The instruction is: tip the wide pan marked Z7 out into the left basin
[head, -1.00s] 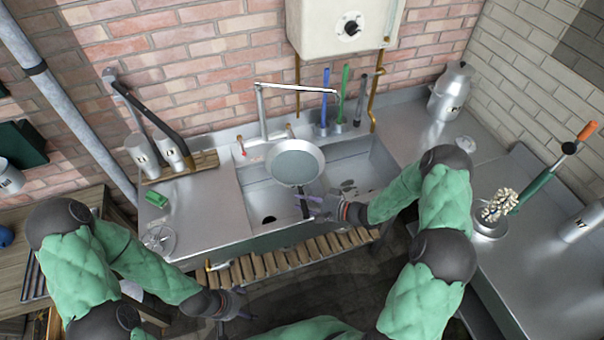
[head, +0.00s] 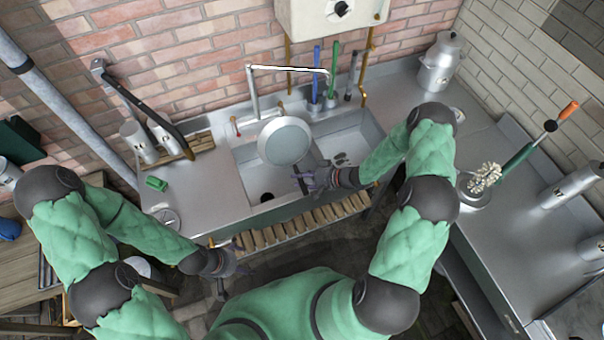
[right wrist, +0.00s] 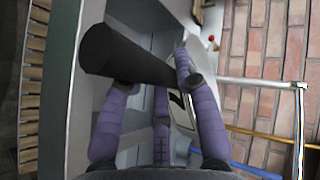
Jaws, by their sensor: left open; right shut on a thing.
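A wide, round grey pan (head: 284,141) hangs above the back of the left basin (head: 248,182), near the divider. Its round face shows to the head camera; I cannot tell what is in it. My right gripper (head: 312,181) is shut on its black handle, which fills the right wrist view (right wrist: 125,58) between purple fingers. A white label with part of a black mark (right wrist: 182,110) shows beyond the fingers, too hidden to read. The left basin has a dark drain hole. My left gripper (head: 236,265) is open and empty, in front of the sink's left side.
The right basin (head: 352,150) lies beside the left one. A tap (head: 252,95) stands behind the pan, its spout reaching right. Upright brushes (head: 332,85) stand behind the right basin.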

